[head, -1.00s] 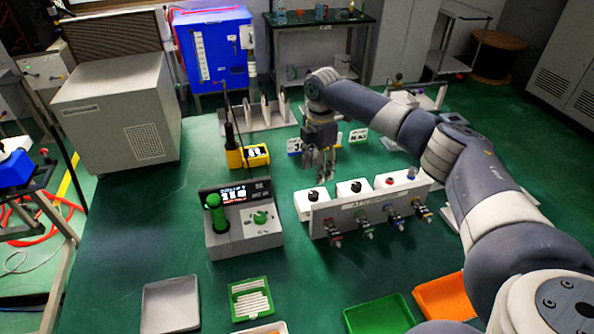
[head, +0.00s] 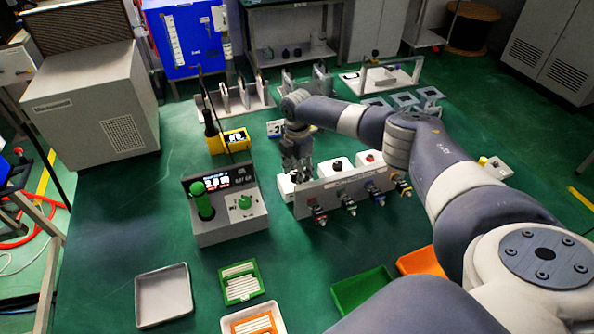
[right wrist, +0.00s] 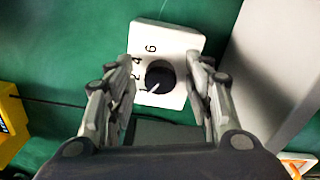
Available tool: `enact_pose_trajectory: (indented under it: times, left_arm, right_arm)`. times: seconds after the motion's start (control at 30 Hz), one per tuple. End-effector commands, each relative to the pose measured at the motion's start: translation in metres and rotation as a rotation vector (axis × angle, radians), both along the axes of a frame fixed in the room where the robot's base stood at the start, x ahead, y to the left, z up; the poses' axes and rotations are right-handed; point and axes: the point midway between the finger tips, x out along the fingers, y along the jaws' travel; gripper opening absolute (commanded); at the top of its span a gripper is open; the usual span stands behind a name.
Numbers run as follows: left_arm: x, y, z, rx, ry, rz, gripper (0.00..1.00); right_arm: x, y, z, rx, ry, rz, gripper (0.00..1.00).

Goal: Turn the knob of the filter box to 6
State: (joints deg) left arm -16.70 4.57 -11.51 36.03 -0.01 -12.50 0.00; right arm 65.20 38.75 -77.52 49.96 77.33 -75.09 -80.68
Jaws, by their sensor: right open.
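The filter box shows in the right wrist view as a white box (right wrist: 175,38) with a round black knob (right wrist: 160,76) and the printed marks 1, 2, 4 and 6. The knob's white pointer line points to the lower left, close to the 1. My right gripper (right wrist: 161,64) is open, with one finger on each side of the knob; I cannot tell whether they touch it. In the head view my right gripper (head: 297,170) is over the left end of the row of white boxes and hides most of the leftmost one. My left gripper is not in view.
A grey panel (head: 329,195) with several coloured connectors stands in front of the boxes. A grey device with a green handle (head: 202,202) is to the left. A yellow meter (head: 234,142) is behind it. Trays, including a grey one (head: 163,296), lie in front.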

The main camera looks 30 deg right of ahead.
Motion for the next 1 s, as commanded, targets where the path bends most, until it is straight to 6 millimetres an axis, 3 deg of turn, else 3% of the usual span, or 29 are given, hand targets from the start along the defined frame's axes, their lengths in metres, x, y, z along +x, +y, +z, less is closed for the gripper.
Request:
enact_pose_trajectory:
  times: [0.23,0.4,0.43,0.77,1.0]
  left_arm:
    - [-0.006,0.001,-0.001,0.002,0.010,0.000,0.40]
    - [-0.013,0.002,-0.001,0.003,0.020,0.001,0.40]
    - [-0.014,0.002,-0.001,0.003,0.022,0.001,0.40]
    - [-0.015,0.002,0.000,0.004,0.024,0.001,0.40]
    - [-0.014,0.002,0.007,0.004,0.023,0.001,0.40]
  right_arm:
    - [0.000,0.000,-0.001,0.000,0.001,0.000,0.45]
    - [0.000,0.000,-0.001,0.000,0.001,0.000,0.07]
    - [0.000,0.000,-0.001,0.000,0.001,0.000,0.03]
    - [-0.001,0.000,-0.001,0.001,0.002,-0.023,0.03]
    - [-0.002,0.000,0.000,0.001,0.003,-0.140,0.03]
